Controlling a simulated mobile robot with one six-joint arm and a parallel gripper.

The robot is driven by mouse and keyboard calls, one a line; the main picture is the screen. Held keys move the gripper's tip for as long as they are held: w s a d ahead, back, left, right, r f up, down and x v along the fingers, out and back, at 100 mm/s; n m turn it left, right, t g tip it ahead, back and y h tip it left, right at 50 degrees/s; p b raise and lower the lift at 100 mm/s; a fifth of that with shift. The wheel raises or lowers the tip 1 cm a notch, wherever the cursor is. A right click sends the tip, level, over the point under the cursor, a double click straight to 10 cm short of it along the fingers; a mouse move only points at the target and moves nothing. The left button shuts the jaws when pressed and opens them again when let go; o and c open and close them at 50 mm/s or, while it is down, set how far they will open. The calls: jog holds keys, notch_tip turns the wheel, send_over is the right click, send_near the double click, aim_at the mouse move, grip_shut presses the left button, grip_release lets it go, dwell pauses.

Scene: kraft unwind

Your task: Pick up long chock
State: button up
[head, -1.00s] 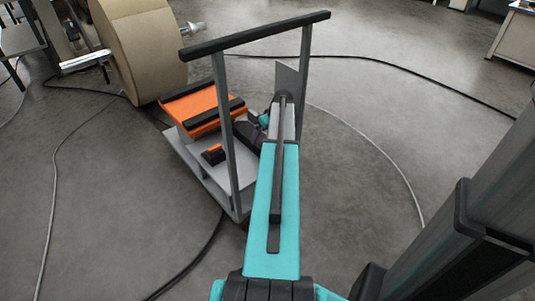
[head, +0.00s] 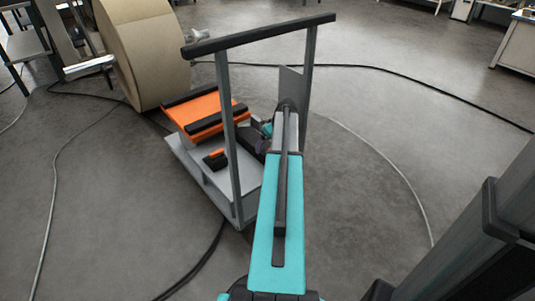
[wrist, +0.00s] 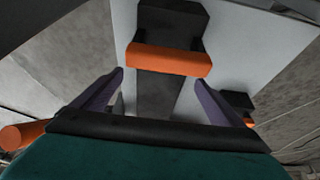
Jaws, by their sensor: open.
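A black chock with an orange bar (wrist: 170,60) lies on a grey deck ahead of my gripper (wrist: 165,98) in the wrist view. A dark strip runs from it down between the two purple fingers; I cannot tell if it is part of the chock or a shadow. The fingers are apart with nothing held. A smaller-looking black and orange piece (wrist: 238,103) is partly hidden behind the right finger. In the head view one black and orange chock (head: 215,158) sits on the cart deck, left of my gripper (head: 250,138), which is partly hidden by the arm.
The grey cart (head: 197,178) has a tall frame with a black handle (head: 260,34) close to my arm. An orange rack (head: 200,108) with black bars stands on its left side. A large kraft roll (head: 143,55) stands behind. Cables cross the floor.

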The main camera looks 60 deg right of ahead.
aim_at(267, 148)
jog(key=shift+w+f, duration=0.1)
jog(key=shift+f, duration=0.15)
jog(key=shift+b+x, duration=1.3)
jog(key=shift+x, duration=1.25)
jog(key=c, duration=1.6)
jog(key=shift+c, duration=0.2)
jog(key=shift+r, duration=0.2)
